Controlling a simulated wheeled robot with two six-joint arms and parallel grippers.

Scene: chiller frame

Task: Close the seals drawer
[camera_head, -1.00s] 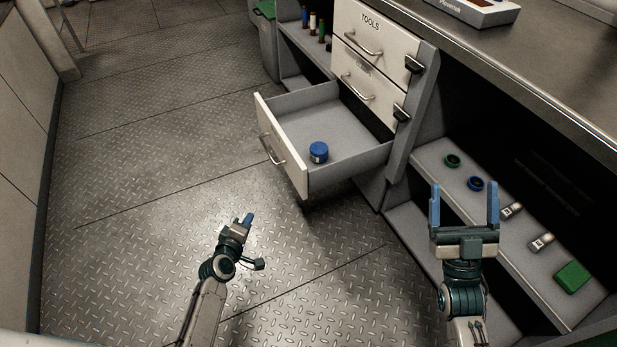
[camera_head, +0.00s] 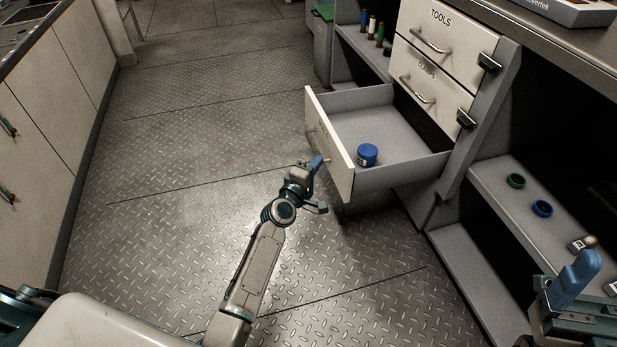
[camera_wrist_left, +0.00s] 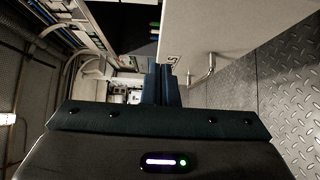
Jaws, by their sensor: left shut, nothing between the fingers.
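The lowest drawer (camera_head: 341,168) of the white-fronted stack is pulled far out. Most of the drawer's label is hidden or too small to read. My right gripper (camera_head: 577,275) is at the lower right, partly cut off.
The TOOLS drawer (camera_head: 447,42) and the drawer under it (camera_head: 430,90) are shut. The plated floor (camera_head: 190,230) left of the drawer is clear.

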